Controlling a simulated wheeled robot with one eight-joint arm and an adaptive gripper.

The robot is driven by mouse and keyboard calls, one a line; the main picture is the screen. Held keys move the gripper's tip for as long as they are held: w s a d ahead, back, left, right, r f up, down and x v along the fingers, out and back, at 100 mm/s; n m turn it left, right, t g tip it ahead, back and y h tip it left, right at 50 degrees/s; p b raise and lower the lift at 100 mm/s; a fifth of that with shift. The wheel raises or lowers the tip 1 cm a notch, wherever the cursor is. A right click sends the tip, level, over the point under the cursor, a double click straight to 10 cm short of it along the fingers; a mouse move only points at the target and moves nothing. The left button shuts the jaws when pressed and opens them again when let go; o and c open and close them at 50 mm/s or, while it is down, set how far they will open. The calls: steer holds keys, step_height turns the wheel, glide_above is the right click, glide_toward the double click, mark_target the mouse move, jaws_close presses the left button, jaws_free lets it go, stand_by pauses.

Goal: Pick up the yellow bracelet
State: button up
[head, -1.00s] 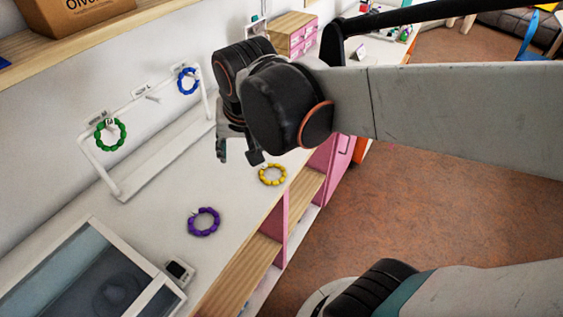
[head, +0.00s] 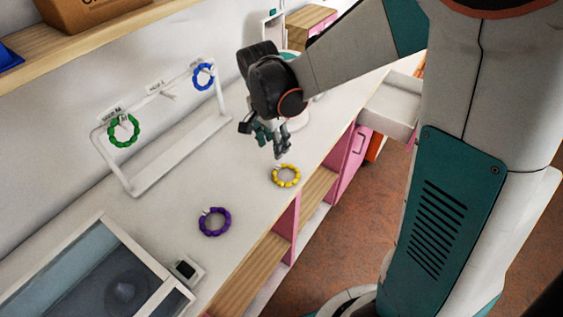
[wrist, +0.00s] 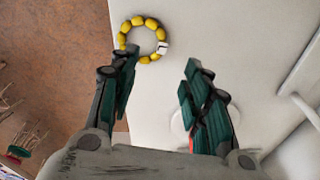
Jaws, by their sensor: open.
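The yellow bracelet (head: 286,175) lies flat on the white counter near its front edge. In the wrist view the yellow bracelet (wrist: 143,22) shows as a full ring of beads with a small white tag, ahead of the left finger. My gripper (head: 279,149) is open and empty, above the counter and just behind the bracelet in the head view. In the wrist view my gripper (wrist: 160,72) has its two fingers spread wide, with bare counter between them. The left fingertip overlaps the bracelet's near edge in that picture; I cannot tell whether they touch.
A purple bracelet (head: 214,222) lies on the counter (head: 180,200) nearer the glass-topped case (head: 95,270). A white rack (head: 150,188) holds a green bracelet (head: 124,131) and a blue bracelet (head: 204,76). A small device (head: 186,270) sits beside the case.

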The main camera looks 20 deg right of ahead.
steer(key=b, duration=0.1)
glide_above(279, 167)
steer(key=a, duration=0.1)
steer(key=f, duration=0.5)
steer(key=shift+s+a+f, duration=0.1)
steer(key=shift+s+f, duration=0.15)
steer(key=shift+f, duration=0.15)
steer(key=shift+w+d+f+b, duration=0.15)
steer(key=shift+f+b, duration=0.3)
steer(key=shift+f, duration=0.4)
steer(key=shift+d+f+b, duration=0.15)
steer(key=shift+f+b, duration=0.25)
steer(key=shift+f, duration=0.45)
steer(key=shift+w+d+f+b, duration=0.15)
steer(key=shift+f+b, duration=0.3)
steer(key=shift+f, duration=0.4)
jaws_close()
